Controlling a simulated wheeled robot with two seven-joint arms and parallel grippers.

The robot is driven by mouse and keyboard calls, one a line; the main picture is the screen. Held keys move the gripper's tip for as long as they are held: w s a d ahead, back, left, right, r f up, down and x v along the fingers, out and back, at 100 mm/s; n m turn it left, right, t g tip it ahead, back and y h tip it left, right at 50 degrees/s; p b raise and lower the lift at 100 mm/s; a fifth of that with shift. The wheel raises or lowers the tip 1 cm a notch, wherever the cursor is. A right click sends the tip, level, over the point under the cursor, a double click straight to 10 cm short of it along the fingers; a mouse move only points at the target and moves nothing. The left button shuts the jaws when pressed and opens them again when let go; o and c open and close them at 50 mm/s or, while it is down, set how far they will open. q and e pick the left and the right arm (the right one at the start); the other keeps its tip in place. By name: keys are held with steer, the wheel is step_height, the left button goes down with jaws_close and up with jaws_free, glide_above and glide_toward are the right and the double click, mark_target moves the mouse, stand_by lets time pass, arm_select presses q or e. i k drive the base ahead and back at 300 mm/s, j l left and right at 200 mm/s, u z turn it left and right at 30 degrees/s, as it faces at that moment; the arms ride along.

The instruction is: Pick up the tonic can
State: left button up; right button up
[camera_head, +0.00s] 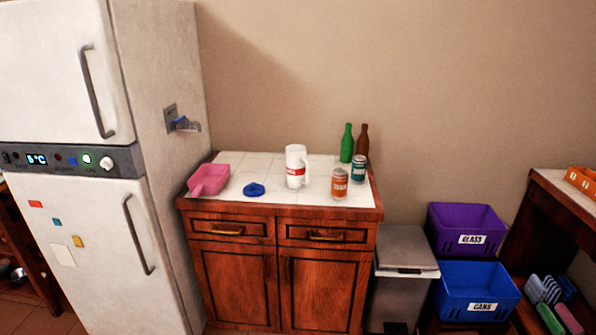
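Two cans stand upright near the right end of the white-tiled counter (265,178). One is an orange can (340,184) close to the front edge. The other is a teal can (358,169), a little farther back and to the right. Both have lettering too small to read surely, so I cannot tell which is the tonic can. The cans look apart from each other. Neither of my grippers shows in the head view.
A pink dustpan (209,179) and blue object (254,189) lie left. Purple GLASS (441,233) and blue CANS (452,297) bins stand right.

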mark_target(340, 176)
steer(key=i+l+u, duration=0.7)
steer(key=l, duration=0.3)
steer(key=i+l+u, duration=0.2)
steer(key=l, duration=0.25)
steer(key=i+l+u, duration=0.25)
steer(key=l, duration=0.2)
